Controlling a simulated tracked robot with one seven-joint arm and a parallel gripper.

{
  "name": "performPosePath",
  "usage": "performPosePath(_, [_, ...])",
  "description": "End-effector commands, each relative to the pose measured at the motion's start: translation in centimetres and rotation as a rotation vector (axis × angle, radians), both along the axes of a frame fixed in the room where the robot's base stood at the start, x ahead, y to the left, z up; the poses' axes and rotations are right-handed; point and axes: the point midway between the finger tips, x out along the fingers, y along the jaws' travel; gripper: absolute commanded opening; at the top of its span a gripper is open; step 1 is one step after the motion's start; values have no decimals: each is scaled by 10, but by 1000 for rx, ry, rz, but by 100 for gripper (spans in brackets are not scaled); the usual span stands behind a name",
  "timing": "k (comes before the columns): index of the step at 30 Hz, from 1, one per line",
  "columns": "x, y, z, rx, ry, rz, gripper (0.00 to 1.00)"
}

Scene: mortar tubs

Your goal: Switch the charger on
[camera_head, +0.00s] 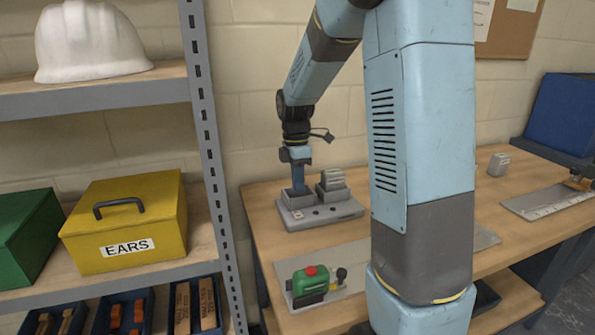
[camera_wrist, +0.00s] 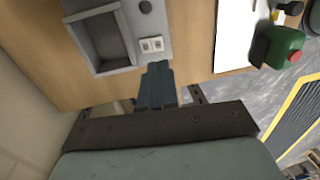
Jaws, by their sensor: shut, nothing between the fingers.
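The grey charger (camera_head: 330,214) sits on the wooden bench near the wall. A grey battery block (camera_head: 332,179) stands in its right bay. In the wrist view the charger (camera_wrist: 125,66) shows an empty-looking bay (camera_wrist: 106,38) and, near one corner, a small white switch plate (camera_wrist: 152,44). Whether the switch is on or off is too small to tell. My gripper (camera_head: 298,190) is over the left part of the charger. In the wrist view its blue fingers (camera_wrist: 157,68) are together, empty, with their tips close by the switch plate; contact cannot be told.
A green tool with a red button (camera_head: 311,282) lies at the bench front on a grey mat (camera_head: 350,254). Another grey block (camera_head: 498,164) and a blue box (camera_head: 561,113) stand to the right. A shelf post (camera_head: 213,170) rises left of the bench, beside a yellow box (camera_head: 125,222).

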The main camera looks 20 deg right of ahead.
Motion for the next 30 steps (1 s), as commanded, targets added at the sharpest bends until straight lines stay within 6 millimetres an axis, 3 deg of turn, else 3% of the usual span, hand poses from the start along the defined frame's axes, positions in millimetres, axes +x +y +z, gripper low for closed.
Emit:
performPosePath(9, [-7, 0, -54, 0, 3, 0, 0])
performPosePath(15, [-9, 0, -74, 0, 1, 0, 0])
performPosePath(30, [-10, 0, -81, 0, -1, 0, 0])
